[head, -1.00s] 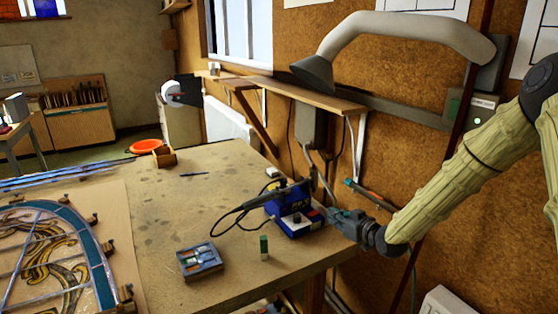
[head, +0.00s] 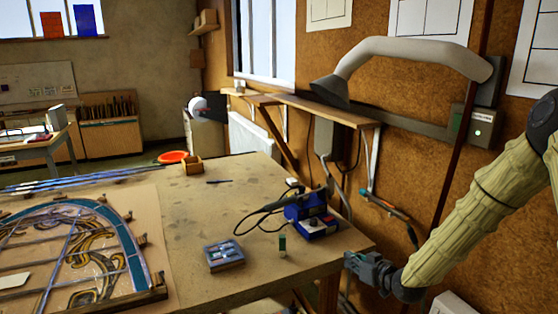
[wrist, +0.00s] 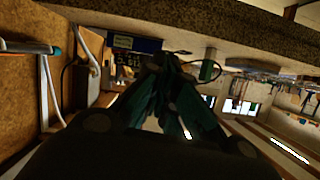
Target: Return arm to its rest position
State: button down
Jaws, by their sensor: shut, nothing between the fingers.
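My gripper (head: 352,259) is at the right end of my arm's reach in the head view, by the near right corner of the workbench (head: 190,235). It points left and sits close to the bench edge; I cannot tell whether it touches. Its dark fingers (wrist: 165,75) are together in the wrist view, with nothing held between them. My arm, in a pale yellow sleeve, comes in from the right edge of the head view and slopes down to the gripper.
A blue soldering station (head: 312,222) stands near the bench's right edge, close to my gripper. A small green-banded cylinder (head: 282,245) and a blue box (head: 223,255) are nearby. The leaded panel (head: 75,250) lies at left. A grey extraction arm (head: 410,55) hangs on the wall.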

jog(key=s+a+f+m+g+h, duration=0.3)
jog(key=s+f+g, duration=0.3)
jog(key=s+f, duration=1.65)
jog(key=s+d+f+g+h, duration=0.1)
jog(key=s+f+g, duration=0.2)
jog(key=s, duration=1.2)
jog(key=s+d+f+m+g+h, duration=0.1)
jog(key=s+d+f+g+h, duration=0.1)
jog(key=s, duration=1.2)
notch_tip(320, 180, down, 2)
jog(key=shift+s+f+m+g, duration=0.2)
jog(key=shift+s+m+g, duration=0.15)
jog(key=shift+g, duration=0.25)
jog(key=shift+w, duration=0.1)
